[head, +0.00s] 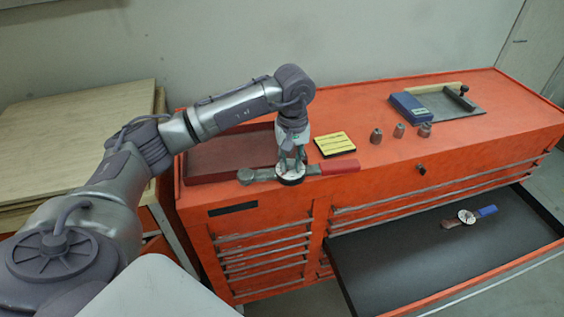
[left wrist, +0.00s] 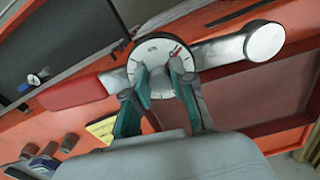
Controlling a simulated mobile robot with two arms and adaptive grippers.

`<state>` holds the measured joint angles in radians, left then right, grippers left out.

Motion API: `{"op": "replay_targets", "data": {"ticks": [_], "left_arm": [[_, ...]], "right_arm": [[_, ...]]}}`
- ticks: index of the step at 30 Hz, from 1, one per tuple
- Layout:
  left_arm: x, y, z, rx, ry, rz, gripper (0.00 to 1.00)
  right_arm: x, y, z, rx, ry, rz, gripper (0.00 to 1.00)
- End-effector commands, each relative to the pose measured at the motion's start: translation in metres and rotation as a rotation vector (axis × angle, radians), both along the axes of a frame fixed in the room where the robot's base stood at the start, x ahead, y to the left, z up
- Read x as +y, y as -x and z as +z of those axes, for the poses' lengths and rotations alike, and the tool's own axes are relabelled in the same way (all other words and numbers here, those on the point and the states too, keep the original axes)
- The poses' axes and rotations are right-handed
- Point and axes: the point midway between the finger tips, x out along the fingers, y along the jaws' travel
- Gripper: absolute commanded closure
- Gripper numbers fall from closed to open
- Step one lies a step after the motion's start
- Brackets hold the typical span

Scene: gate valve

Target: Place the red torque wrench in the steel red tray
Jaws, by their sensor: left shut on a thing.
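The red torque wrench has a red handle (head: 338,168), a round white dial and a metal head at its left end. In the left wrist view its dial (left wrist: 158,54) sits at my fingertips, with the red handle to the left and the metal head to the right. My left gripper (head: 291,168) points down and is shut on the wrench at the dial. The steel red tray (head: 222,160) lies on the cabinet top, just left of and behind the gripper. The wrench's head end is by the tray's front right edge. My right gripper is not in view.
An open drawer (head: 400,260) holds a blue-handled dial wrench (head: 470,216). Wooden boards stand at the left.

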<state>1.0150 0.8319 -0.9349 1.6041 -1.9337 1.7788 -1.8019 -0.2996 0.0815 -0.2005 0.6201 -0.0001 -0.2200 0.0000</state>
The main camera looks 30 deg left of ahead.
Motion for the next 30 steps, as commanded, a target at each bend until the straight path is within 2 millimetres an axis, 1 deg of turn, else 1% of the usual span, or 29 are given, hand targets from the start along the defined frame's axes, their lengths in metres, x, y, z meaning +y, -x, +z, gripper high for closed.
{"op": "replay_targets", "data": {"ticks": [1, 9, 12, 16, 22, 25, 28, 30], "left_arm": [[-0.010, -0.004, 0.011, -0.010, 0.005, -0.004, 1.00], [-0.057, -0.012, 0.040, -0.010, 0.004, -0.004, 1.00], [-0.070, -0.014, 0.047, -0.010, 0.003, -0.003, 1.00], [-0.080, -0.016, 0.053, -0.009, 0.003, -0.001, 1.00], [-0.087, -0.017, 0.056, -0.008, 0.002, -0.002, 1.00], [-0.088, -0.012, 0.051, -0.011, 0.001, -0.027, 1.00], [-0.091, 0.001, 0.042, -0.016, -0.001, -0.091, 1.00], [-0.093, 0.016, 0.032, -0.019, -0.003, -0.160, 1.00]], "right_arm": [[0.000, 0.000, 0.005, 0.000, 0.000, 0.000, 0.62], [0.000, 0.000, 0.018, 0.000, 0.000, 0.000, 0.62], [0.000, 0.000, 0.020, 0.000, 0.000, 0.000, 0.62], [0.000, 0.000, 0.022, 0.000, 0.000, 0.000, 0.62], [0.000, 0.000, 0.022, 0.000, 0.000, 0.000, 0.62], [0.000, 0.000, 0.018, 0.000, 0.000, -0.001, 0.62], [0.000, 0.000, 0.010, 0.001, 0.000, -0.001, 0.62], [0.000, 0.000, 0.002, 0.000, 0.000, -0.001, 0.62]]}}
